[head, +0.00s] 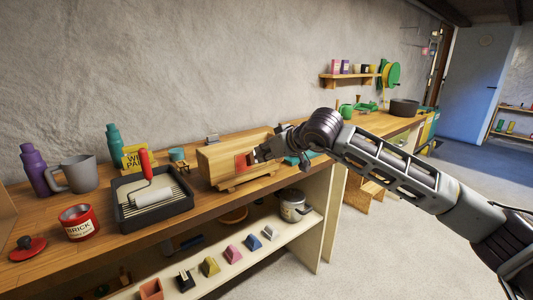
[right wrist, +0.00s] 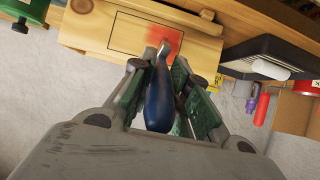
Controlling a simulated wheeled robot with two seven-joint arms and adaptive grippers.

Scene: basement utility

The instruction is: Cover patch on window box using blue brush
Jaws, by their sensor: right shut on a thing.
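The window box (head: 222,158) is a pale wooden box on the workbench. Its front has a red patch (head: 241,161), which also shows in the right wrist view (right wrist: 172,36). There the red lies over the right part of a dark-outlined rectangle, and the rest inside the outline is bare wood. My right gripper (head: 260,153) is at the box front, shut on the blue brush (right wrist: 158,100). The brush tip points at the red area; I cannot tell if it touches. The bristles are hard to make out. My left gripper is not in view.
Left of the box are a black tray (head: 126,215) with a red-handled roller (head: 153,196), a red can marked BRICK (head: 80,224), a grey mug (head: 82,172) and a purple bottle (head: 35,168). A shelf (head: 225,272) below holds coloured blocks and a pot (head: 294,208).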

